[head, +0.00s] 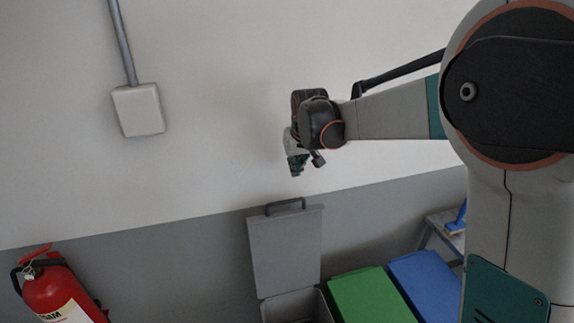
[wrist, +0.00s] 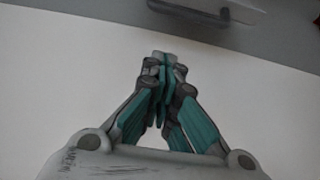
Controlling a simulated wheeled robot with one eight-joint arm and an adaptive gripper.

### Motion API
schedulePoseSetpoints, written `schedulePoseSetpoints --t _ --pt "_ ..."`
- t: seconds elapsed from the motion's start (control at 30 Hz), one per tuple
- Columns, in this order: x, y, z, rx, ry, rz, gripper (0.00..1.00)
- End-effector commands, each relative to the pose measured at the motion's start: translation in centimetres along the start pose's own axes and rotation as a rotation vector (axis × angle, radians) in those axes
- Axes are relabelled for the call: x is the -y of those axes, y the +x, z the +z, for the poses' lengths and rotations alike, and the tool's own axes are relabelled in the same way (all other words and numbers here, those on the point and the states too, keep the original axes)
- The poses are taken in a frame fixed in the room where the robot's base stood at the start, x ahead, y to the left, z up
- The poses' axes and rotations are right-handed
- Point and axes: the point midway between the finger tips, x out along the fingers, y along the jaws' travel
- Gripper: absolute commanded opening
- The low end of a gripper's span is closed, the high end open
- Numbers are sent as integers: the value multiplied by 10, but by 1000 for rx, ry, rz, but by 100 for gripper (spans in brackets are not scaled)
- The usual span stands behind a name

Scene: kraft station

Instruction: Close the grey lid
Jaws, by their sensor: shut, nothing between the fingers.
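The grey lid (head: 284,252) stands upright and open behind its grey bin (head: 296,307) in the head view. A dark bar handle (head: 285,206) is on the lid's top edge. My gripper (head: 297,172) is above the lid's top edge, apart from it, in front of the white wall. In the wrist view my gripper (wrist: 162,60) has its fingers together with nothing between them.
A green lid (head: 370,296) and a blue lid (head: 427,284) lie closed to the right of the grey bin. A red fire extinguisher (head: 62,292) is at the lower left. A white box (head: 138,110) with a pipe is on the wall. A small stand (head: 440,225) is at the right.

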Motion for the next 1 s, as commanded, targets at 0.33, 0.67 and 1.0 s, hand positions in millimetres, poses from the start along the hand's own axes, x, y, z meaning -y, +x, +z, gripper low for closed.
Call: schedulePoseSetpoints --t 0.33,0.67,1.0 --pt "7 22 -18 14 -11 -5 0" --pt "7 79 -17 13 -11 -5 0" --pt "7 104 -1 13 -11 -5 0"
